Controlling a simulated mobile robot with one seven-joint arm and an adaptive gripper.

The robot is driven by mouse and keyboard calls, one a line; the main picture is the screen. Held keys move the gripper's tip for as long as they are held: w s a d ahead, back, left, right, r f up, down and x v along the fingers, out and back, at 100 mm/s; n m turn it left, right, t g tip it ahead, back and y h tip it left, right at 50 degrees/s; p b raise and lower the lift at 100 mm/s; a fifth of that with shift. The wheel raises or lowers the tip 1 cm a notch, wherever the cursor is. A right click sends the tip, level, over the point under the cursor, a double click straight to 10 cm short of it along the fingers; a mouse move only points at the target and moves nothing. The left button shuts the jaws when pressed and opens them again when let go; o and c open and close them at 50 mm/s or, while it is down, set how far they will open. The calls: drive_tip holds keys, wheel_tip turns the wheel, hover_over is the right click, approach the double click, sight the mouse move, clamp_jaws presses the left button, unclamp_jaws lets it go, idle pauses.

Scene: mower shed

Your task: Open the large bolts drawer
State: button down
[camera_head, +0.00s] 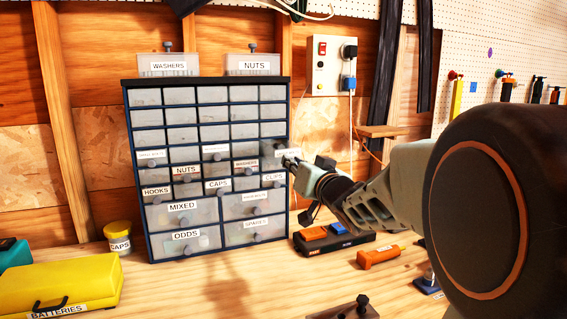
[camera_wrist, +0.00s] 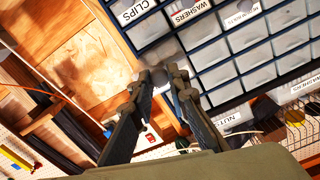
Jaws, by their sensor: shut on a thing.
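A small-parts cabinet (camera_head: 129,200) with a dark blue frame and translucent drawers stands on the bench. My gripper (camera_head: 291,162) is at a small drawer (camera_head: 271,148) in its right column, above the CLIPS drawer (camera_head: 273,183). This drawer appears to stick out from the cabinet face. Its white label is partly hidden by my gripper, and I cannot read it. In the wrist view my gripper (camera_wrist: 160,78) is shut at the drawer's front, on what looks like its knob, mostly hidden by the fingers. No label clearly reads as large bolts; several are too small to read.
A tool with a blue part (camera_head: 335,238) and an orange flashlight-like object (camera_head: 378,256) lie right of the cabinet. A yellow-lidded caps jar (camera_head: 118,237) and a yellow batteries case (camera_head: 60,285) are at left. WASHERS (camera_head: 168,66) and NUTS (camera_head: 252,66) boxes sit on top.

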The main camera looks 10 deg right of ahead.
drive_tip(key=c, duration=1.8)
unclamp_jaws()
drive_tip(key=shift+c, duration=0.2)
wheel_tip(320, 180, up, 10)
